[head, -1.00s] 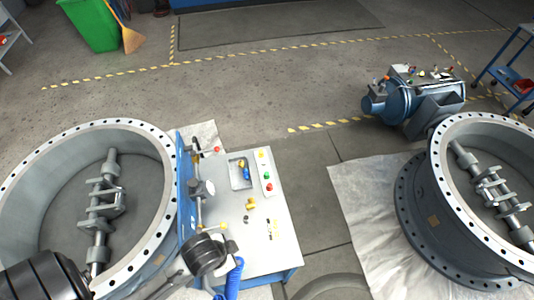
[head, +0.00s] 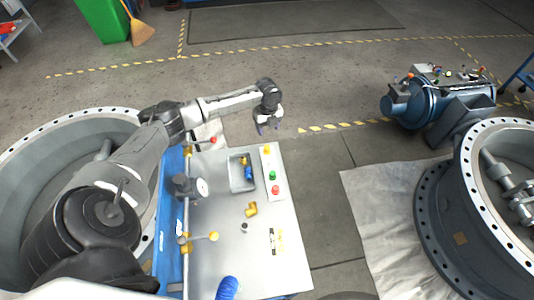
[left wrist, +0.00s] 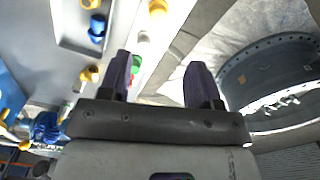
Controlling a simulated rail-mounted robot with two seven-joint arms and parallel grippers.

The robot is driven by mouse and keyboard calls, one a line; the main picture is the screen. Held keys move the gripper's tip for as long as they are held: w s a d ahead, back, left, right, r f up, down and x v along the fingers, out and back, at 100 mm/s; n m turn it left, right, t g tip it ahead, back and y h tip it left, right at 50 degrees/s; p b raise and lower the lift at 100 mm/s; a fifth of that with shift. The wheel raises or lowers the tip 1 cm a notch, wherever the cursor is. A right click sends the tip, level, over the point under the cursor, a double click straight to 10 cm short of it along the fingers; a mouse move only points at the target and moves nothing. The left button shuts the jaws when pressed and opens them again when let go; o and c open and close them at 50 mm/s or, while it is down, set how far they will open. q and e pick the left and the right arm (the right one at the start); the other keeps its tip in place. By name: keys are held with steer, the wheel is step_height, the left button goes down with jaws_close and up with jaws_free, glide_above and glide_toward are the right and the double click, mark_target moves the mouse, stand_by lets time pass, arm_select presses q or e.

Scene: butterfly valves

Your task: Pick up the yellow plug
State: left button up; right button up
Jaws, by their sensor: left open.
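A small yellow plug (head: 267,150) stands at the far end of a white strip on the workbench, in line with a green plug (head: 272,175) and a red plug (head: 275,190). In the left wrist view a yellow piece (left wrist: 157,8) shows at the top edge, with the green plug (left wrist: 136,64) lower down, partly behind a finger. My left gripper (head: 268,126) is open and empty, just beyond the far edge of the bench, fingers pointing down. Its two dark fingers also show in the left wrist view (left wrist: 160,76). My right gripper is not in view.
A grey tray (head: 234,183) holds yellow and blue fittings beside the strip. A yellow elbow (head: 251,210) and small tools lie nearer on the bench (head: 215,245). A gauge (head: 201,187) and levers stand along its left edge. A large valve ring (head: 425,235) stands at right.

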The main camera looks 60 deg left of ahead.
mark_target(267, 147)
arm_select(q)
step_height(267, 147, down, 8)
steer(key=shift+a+r, duration=0.1)
steer(key=shift+r, duration=0.05)
steer(key=shift+s+f, duration=0.15)
steer(key=shift+f, duration=2.6)
steer(key=c, duration=1)
steer(key=shift+o, duration=0.2)
steer(key=shift+r, duration=0.1)
